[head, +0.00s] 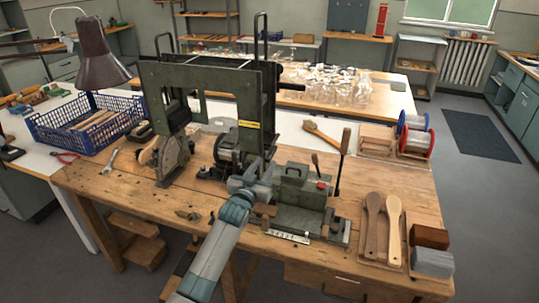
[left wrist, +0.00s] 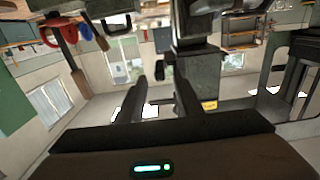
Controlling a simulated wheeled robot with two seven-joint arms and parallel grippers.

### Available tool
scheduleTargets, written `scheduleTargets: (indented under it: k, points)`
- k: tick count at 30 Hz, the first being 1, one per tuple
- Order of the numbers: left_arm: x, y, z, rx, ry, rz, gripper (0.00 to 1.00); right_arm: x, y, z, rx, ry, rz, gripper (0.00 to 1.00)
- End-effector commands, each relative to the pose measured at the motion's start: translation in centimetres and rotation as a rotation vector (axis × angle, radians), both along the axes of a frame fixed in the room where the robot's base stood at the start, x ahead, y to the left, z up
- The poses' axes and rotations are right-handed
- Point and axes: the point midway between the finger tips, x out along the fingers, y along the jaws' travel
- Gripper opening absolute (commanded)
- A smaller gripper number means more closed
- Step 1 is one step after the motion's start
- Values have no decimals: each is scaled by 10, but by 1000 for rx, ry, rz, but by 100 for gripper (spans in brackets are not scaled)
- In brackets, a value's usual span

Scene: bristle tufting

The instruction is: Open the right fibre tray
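A dark green tufting machine (head: 205,75) with a tall upright frame stands on the wooden bench. At its right front is a low green unit (head: 290,182) with a handle on top and a red button. I cannot make out which part is the right fibre tray or whether it is open. My left gripper (head: 262,184) is at the left side of the low unit; whether it touches is unclear. In the left wrist view its two fingers (left wrist: 160,98) stand apart with nothing seen between them. My right gripper is not in view.
Wooden brush bodies (head: 393,230) lie at the bench's right front, beside brown and grey blocks (head: 432,262). Red and blue-ended spools (head: 415,142) stand at the back right. A blue crate (head: 88,127) and a lamp (head: 98,55) are at left. An upright lever (head: 343,155) rises beside the low unit.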

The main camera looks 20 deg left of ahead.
Motion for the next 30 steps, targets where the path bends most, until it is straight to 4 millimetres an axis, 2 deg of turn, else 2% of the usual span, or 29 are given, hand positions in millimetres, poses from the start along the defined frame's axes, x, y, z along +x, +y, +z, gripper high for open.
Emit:
scheduleTargets:
  k: [6,13,19,29,30]
  points:
    - [29,-1,2,-1,0,0,33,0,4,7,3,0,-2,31]
    - [51,-2,1,-2,-1,0,33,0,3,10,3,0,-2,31]
    - [60,-2,1,-2,-1,0,33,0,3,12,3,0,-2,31]
    - [61,-2,0,-1,-1,0,33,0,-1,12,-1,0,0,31]
    - [61,-2,0,-1,-1,0,28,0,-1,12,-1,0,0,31]
